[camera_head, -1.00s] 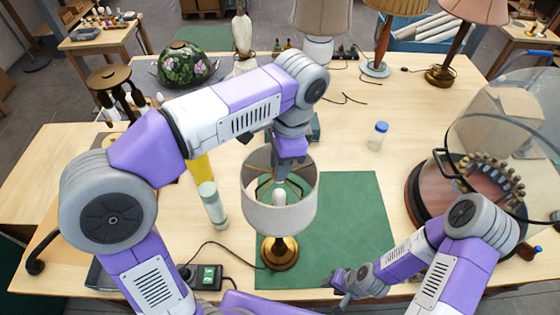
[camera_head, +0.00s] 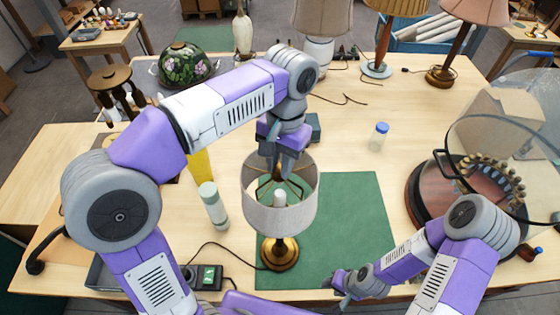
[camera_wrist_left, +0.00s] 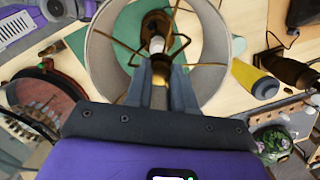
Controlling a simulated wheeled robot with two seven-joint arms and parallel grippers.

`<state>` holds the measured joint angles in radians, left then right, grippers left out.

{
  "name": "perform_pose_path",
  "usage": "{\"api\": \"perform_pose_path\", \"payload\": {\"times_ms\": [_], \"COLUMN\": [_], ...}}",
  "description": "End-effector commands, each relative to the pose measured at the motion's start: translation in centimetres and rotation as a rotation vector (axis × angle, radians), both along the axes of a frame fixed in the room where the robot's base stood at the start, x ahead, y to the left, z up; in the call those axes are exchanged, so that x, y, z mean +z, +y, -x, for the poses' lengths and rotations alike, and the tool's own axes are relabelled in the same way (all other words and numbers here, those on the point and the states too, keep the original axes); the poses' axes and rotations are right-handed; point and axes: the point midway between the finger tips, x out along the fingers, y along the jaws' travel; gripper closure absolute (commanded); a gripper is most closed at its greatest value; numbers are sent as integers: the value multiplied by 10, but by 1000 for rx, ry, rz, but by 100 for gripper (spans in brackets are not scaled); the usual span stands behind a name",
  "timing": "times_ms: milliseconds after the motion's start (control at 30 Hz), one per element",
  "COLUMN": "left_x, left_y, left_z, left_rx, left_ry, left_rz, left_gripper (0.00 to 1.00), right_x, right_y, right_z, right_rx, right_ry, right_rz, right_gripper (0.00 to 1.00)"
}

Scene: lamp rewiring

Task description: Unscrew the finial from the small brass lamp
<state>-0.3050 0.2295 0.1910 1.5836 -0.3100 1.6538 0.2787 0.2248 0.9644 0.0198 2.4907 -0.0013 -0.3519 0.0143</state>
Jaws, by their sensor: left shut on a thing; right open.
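The small brass lamp (camera_head: 280,254) stands upright on the green mat, with a pale drum shade (camera_head: 280,207) open at the top. Its bulb (camera_head: 279,198) and brass spider wires show inside the shade. My left gripper (camera_head: 282,176) points down into the shade's top opening. In the left wrist view its fingers (camera_wrist_left: 162,72) are shut on the small brass finial (camera_wrist_left: 160,66) at the middle of the spider. The finial is mostly hidden by the fingers. My right gripper (camera_head: 340,287) is open and empty, low near the table's front edge, right of the lamp.
A blue-capped jar (camera_head: 378,137) stands behind right. A glass dome (camera_head: 500,150) is at right. The green mat's (camera_head: 350,220) right part is clear.

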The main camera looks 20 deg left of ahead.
Motion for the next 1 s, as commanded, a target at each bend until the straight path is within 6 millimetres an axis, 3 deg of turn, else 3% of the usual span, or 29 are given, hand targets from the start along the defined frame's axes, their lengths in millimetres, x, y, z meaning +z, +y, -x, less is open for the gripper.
{"api": "perform_pose_path", "payload": {"times_ms": [400,700,733,900,1000], "left_x": [1,1,1,1,1], "left_y": [1,1,1,1,1], "left_z": [0,0,0,0,0], "left_rx": [557,604,603,602,602], "left_ry": [0,1,1,1,0], "left_rz": [2,1,1,1,0], "left_gripper": [100,100,75,49,47], "right_x": [0,0,0,0,0], "right_y": [0,0,0,0,0], "right_z": [0,0,0,0,0], "right_rx": [0,0,0,0,0], "right_ry": [0,0,0,0,0], "right_rz": [0,0,0,0,0], "right_gripper": [57,57,57,57,57]}}
